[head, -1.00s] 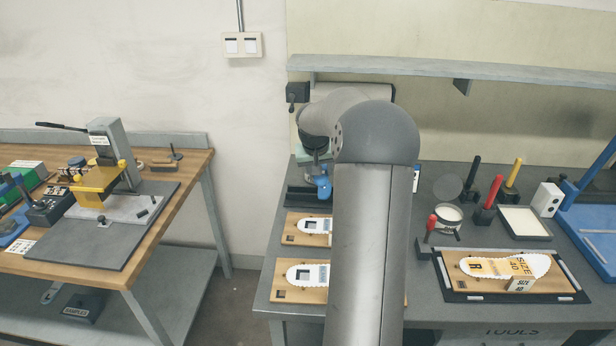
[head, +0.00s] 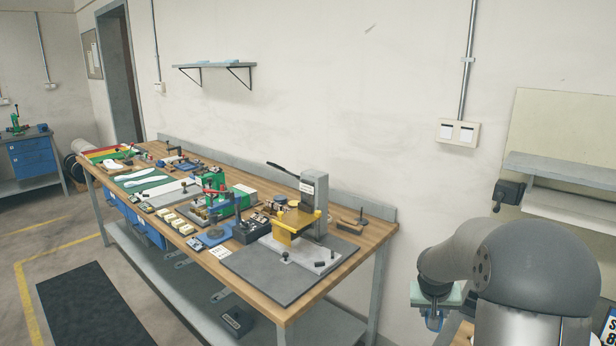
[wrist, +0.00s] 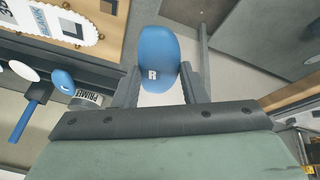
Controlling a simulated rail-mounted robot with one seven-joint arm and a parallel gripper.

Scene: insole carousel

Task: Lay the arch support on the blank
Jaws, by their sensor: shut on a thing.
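My gripper (wrist: 158,82) is shut on the blue arch support (wrist: 156,50), an oval pad marked "R", held between the two fingers in the wrist view. The arch support is in the air above the floor, beside the bench. In the head view my gripper (head: 435,312) is at the lower right, with a bit of blue at its end; its fingers are too small to make out. A white blank (wrist: 58,27) with a scalloped edge lies on a wooden board (wrist: 113,26) at the upper left of the wrist view, apart from the arch support.
A pot labelled "PRIMER" (wrist: 90,98), a blue-handled tool (wrist: 30,118) and a small blue oval piece (wrist: 62,81) are left in the wrist view. A long wooden bench (head: 345,268) crowded with tools, including a yellow-and-grey press (head: 314,205), fills the head view's middle.

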